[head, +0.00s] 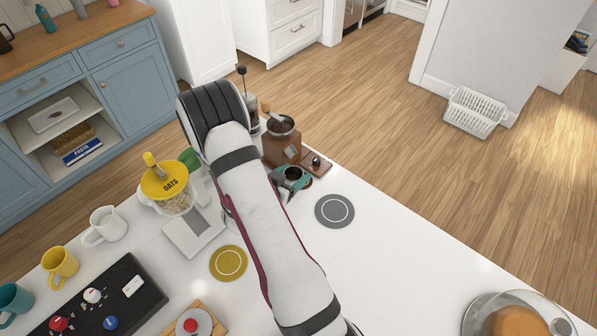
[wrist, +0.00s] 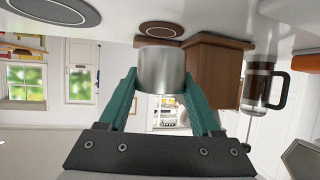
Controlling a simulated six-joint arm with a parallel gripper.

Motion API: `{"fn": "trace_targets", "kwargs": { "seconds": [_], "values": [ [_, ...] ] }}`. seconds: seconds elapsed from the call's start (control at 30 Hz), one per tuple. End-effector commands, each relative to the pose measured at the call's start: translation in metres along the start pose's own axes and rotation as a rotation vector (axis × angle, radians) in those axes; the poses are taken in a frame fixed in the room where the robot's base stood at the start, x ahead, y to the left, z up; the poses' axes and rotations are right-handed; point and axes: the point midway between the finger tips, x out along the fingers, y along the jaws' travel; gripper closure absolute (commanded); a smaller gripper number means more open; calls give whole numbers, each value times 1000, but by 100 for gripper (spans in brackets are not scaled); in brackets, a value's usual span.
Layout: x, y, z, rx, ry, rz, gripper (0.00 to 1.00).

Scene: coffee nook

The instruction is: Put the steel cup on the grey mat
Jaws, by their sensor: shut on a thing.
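The steel cup (wrist: 161,70) is between my gripper's two teal fingers (wrist: 161,84) in the wrist view, which shows the scene upside down. The gripper is shut on the cup's sides. In the head view, the cup (head: 294,173) shows its dark open top, beside the coffee grinder, with my gripper (head: 291,181) around it and partly hidden by my arm. The cup looks roughly upright and appears to be above the counter. The round grey mat (head: 334,210) with a pale ring lies bare, to the right and nearer; it also shows in the wrist view (wrist: 52,25).
The wooden grinder (head: 281,149) stands just behind the cup, with a French press (wrist: 259,88) close by. A brown round mat (wrist: 162,29) lies near the grinder.

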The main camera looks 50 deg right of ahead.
Motion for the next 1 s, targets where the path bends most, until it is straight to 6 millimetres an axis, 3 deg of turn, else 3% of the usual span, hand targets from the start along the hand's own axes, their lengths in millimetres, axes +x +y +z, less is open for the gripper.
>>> {"fn": "trace_targets", "kwargs": {
  "seconds": [0.4,0.5,0.63,0.9,1.0],
  "values": [
    [-42,0,-89,5,2,-3,97],
    [-48,0,-101,3,1,1,97],
    [-44,20,-96,26,-10,59,97],
    [-25,107,-53,144,-10,308,97],
    [-20,123,-38,162,-5,354,97]
  ]
}}
